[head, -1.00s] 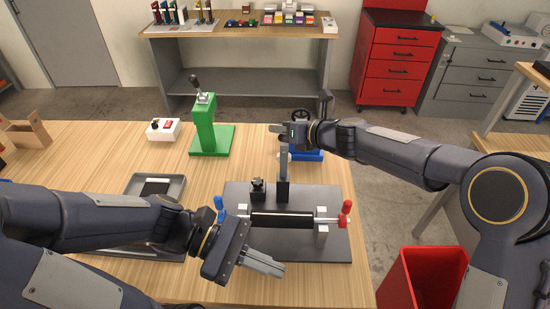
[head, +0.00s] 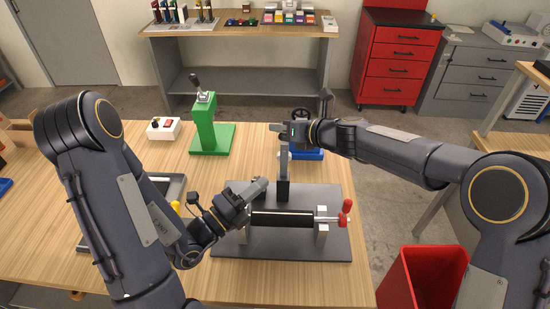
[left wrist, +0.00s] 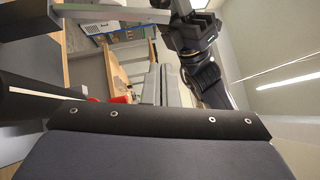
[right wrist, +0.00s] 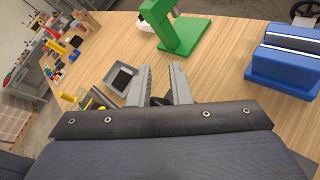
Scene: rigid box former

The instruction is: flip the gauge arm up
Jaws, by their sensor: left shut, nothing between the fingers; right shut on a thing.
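The box former has a dark base plate (head: 290,248), a black roller (head: 282,219) and a red-handled knob (head: 346,207) at its right end. The gauge arm, a grey flat bar (head: 284,170), stands upright at the back of the plate. My right gripper (head: 279,130) is at the bar's upper end and shut on it; the exact contact is hard to see. In the right wrist view its fingers (right wrist: 163,82) have a dark bit between them. My left gripper (head: 262,186) is shut and empty, just left of the bar's foot, covering the plate's left back part.
A green press (head: 207,130) and a white switch box (head: 163,129) stand at the back left. A blue device (head: 308,154) is behind my right gripper. A grey tray (head: 176,190) lies left, partly behind my left arm. A red bin (head: 433,275) stands right of the table.

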